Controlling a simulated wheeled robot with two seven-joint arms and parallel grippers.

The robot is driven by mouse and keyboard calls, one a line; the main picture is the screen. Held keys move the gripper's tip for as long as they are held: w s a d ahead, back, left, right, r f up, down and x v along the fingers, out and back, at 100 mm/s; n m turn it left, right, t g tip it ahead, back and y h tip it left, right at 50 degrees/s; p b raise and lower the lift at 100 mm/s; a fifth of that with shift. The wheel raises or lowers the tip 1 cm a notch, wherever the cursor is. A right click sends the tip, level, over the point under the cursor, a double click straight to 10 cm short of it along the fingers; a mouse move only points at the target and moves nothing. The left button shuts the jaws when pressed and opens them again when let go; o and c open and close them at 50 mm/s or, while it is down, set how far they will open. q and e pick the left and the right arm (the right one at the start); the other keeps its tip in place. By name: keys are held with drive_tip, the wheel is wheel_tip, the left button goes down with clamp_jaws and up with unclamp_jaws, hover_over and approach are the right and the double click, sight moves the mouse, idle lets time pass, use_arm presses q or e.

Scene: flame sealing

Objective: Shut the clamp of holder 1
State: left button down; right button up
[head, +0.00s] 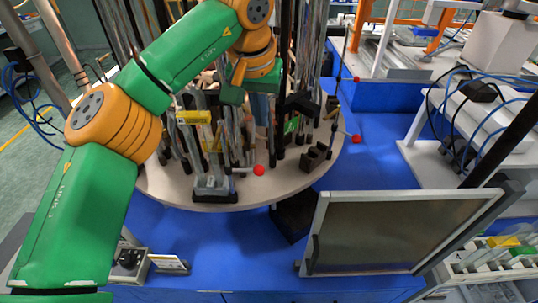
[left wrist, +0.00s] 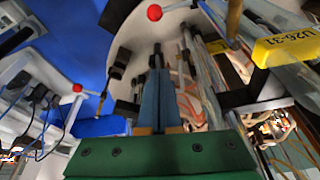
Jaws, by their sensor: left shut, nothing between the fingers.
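My left gripper (head: 258,108) reaches over the round turntable (head: 165,190) from the upper left. Its two blue fingers (left wrist: 158,98) are together with nothing between them in the left wrist view. A holder with a dark base (head: 215,190) stands at the turntable's front edge, with a yellow label (head: 193,117) above it. A lever with a red ball (head: 259,170) sticks out to its right. A yellow label (left wrist: 287,45) and a red ball (left wrist: 154,12) also show in the left wrist view.
More red-ball levers (head: 356,139) stick out at the turntable's right side. Tall rods and tubes crowd its middle. A framed dark panel (head: 400,232) stands at front right, and a small box with a knob (head: 128,262) at front left.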

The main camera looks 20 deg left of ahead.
use_arm(q)
wheel_tip(320, 180, down, 10)
drive_tip(key=s+p, duration=0.1)
drive_tip(key=s, duration=0.1)
drive_tip(key=shift+r+p, duration=0.25)
drive_tip(key=shift+p, duration=0.1)
use_arm(e)
drive_tip(key=shift+s+d+r, duration=0.1)
drive_tip(key=shift+s+r, duration=0.05)
drive_tip(key=shift+r, duration=0.25)
use_arm(q)
drive_tip(key=shift+w+d, duration=0.1)
drive_tip(key=shift+w, duration=0.05)
